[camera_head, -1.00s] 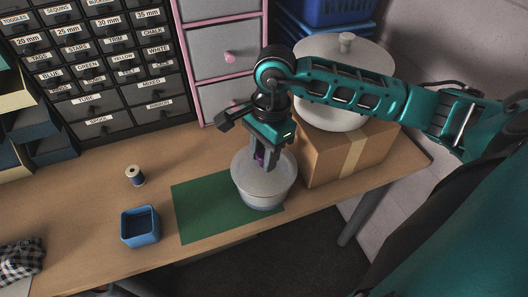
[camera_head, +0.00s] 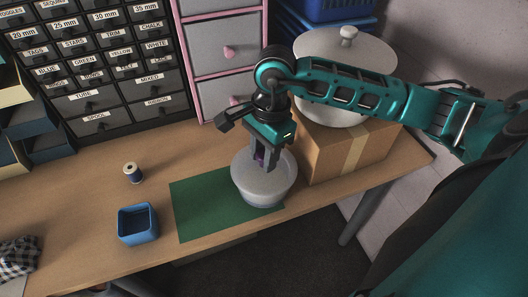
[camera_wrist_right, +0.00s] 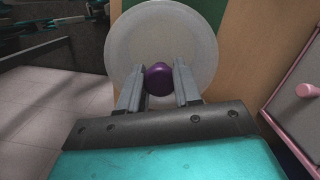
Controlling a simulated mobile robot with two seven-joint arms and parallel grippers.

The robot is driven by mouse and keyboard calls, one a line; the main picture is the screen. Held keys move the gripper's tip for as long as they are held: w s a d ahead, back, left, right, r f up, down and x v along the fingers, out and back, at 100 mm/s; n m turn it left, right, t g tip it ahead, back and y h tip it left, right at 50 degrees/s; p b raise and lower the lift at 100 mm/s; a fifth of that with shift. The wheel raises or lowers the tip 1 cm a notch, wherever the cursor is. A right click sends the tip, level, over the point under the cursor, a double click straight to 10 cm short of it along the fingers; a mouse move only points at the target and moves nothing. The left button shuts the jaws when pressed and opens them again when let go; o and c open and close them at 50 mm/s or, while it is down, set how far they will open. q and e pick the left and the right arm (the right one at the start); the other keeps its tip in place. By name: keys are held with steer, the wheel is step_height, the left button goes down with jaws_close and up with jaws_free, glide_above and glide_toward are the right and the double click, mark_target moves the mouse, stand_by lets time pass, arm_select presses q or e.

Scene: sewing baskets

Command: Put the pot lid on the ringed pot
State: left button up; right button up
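The pot lid (camera_wrist_right: 120,40) is a pale grey disc with a purple knob (camera_wrist_right: 158,77). In the head view, the lid (camera_head: 276,172) is level at the top of a pale grey pot (camera_head: 264,198) on a green mat (camera_head: 205,211). Whether the lid fully touches the rim I cannot tell. My right gripper (camera_head: 263,165) points down over it, and in the wrist view its two fingers (camera_wrist_right: 159,75) close on both sides of the knob. The fingers partly hide the knob. My left gripper is in neither view.
A cardboard box (camera_head: 330,158) stands right of the pot, bearing a large white lidded container (camera_head: 318,48) behind my right arm. A blue square bin (camera_head: 138,224) and a thread spool (camera_head: 132,173) are left of the mat. Labelled drawers (camera_head: 110,75) line the back.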

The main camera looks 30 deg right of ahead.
steer(key=o, duration=0.5)
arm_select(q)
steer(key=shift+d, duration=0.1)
arm_select(e)
steer(key=shift+o, duration=0.2)
step_height(320, 180, up, 2)
steer(key=shift+d+r, duration=0.15)
steer(key=shift+r, duration=0.05)
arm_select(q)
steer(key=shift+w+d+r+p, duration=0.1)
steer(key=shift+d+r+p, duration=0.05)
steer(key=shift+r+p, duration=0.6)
arm_select(e)
step_height(320, 180, up, 10)
steer(key=d, duration=0.1)
steer(key=shift+d+r, duration=0.15)
steer(key=shift+r, duration=0.1)
